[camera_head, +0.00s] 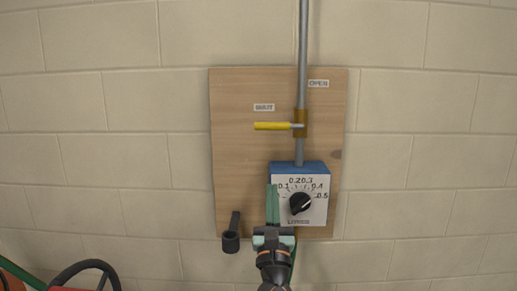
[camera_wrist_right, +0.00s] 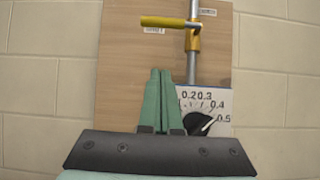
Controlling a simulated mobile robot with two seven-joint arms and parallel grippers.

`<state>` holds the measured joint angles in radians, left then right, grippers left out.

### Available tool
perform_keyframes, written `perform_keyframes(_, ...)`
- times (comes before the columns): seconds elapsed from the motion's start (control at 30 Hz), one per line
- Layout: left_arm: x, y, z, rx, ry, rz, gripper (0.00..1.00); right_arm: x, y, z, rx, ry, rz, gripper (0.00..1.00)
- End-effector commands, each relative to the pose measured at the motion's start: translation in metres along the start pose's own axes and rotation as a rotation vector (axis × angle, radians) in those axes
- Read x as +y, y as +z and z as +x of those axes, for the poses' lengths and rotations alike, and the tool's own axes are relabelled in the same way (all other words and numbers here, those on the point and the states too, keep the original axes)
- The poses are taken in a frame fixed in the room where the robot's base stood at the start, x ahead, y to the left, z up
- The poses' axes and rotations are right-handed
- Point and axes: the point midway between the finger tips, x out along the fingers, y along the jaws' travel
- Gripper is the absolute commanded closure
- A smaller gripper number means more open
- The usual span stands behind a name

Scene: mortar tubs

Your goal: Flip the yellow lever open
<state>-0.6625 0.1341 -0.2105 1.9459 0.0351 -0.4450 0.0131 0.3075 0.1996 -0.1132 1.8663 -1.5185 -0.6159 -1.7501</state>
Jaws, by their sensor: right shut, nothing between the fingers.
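The yellow lever (camera_head: 272,126) sticks out level to the left from a brass valve (camera_head: 301,123) on a grey vertical pipe, under the "SHUT" label (camera_head: 264,107). The "OPEN" label (camera_head: 318,83) is higher, just right of the pipe. In the right wrist view the lever (camera_wrist_right: 163,21) is near the top. My right gripper (camera_head: 272,190) has its green fingers shut and empty. It is below the lever, in front of the left part of the dial box, apart from the lever. In the right wrist view the fingertips (camera_wrist_right: 159,72) point up towards the board. My left gripper is not in view.
A blue and white dial box (camera_head: 315,208) with a black knob (camera_head: 300,203) sits below the valve. A dark holder (camera_head: 231,238) juts from the wooden board (camera_head: 235,160) at lower left. Red and black items (camera_head: 90,268) are at the bottom left corner. Space around the lever is clear.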

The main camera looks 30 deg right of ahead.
Motion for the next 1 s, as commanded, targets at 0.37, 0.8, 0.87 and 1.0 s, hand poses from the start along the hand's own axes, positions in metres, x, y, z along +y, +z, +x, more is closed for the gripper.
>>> perform_keyframes(0.37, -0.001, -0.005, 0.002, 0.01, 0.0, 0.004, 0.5, -0.001, 0.005, 0.003, -0.016, -0.007, -0.026, 1.0)
perform_keyframes(0.8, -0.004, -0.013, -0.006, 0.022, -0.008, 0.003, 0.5, -0.002, 0.008, 0.06, -0.017, -0.009, -0.024, 1.0)
perform_keyframes(0.87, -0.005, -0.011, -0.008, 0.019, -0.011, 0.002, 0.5, -0.002, 0.008, 0.073, -0.017, -0.008, -0.024, 1.0)
perform_keyframes(1.0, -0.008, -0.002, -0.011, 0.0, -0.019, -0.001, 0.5, -0.002, 0.008, 0.102, -0.016, -0.009, -0.024, 1.0)
